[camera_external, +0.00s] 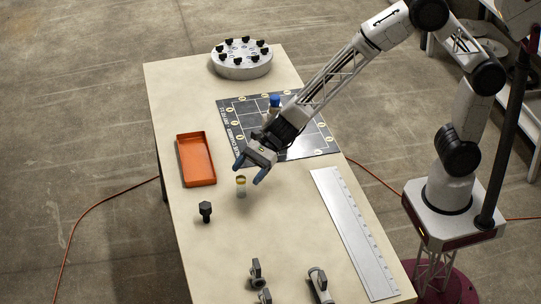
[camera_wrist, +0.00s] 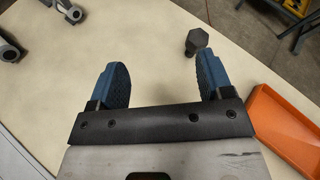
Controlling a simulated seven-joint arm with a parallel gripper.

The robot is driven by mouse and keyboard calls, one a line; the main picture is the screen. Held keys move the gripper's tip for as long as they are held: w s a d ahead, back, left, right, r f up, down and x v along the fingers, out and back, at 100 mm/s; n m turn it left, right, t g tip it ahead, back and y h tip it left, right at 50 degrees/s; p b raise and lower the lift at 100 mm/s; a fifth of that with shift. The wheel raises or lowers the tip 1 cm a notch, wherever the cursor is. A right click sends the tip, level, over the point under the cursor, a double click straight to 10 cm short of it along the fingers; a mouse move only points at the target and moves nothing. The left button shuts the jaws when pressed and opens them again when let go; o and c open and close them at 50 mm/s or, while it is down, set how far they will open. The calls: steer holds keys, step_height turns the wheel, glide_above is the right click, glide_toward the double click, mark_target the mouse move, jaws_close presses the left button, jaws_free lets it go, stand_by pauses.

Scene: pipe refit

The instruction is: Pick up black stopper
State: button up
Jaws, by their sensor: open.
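The black stopper (camera_external: 205,211) stands by itself on the table, with a wide faceted head over a narrower stem. In the wrist view the stopper (camera_wrist: 197,40) shows beyond the right finger, near the table edge. My gripper (camera_external: 250,169) is above the table, up and to the right of the stopper in the external view and apart from it. In the wrist view my gripper (camera_wrist: 163,78) has its two blue fingers spread wide, with only bare table showing between them.
An orange tray (camera_external: 213,157) lies left. A round white holder with several black pieces (camera_external: 242,70), a dark grid mat (camera_external: 318,142), a metal ruler strip (camera_external: 352,230) and grey fittings (camera_external: 256,270) surround clear table.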

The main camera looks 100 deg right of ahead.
mark_target(208, 204)
steer(key=w+d+f+m+t+h, duration=0.1)
steer(key=w+d+f+m, duration=0.3)
steer(key=f, duration=0.2)
steer(key=shift+w+f+m+t+h, duration=0.2)
steer(key=shift+m+t+h, duration=0.1)
steer(key=shift+m+h, duration=0.1)
steer(key=shift+x, duration=2.95)
steer(key=shift+w, duration=0.15)
steer(key=shift+x, duration=2.9)
steer(key=shift+c, duration=0.3)
steer(key=c, duration=0.9)
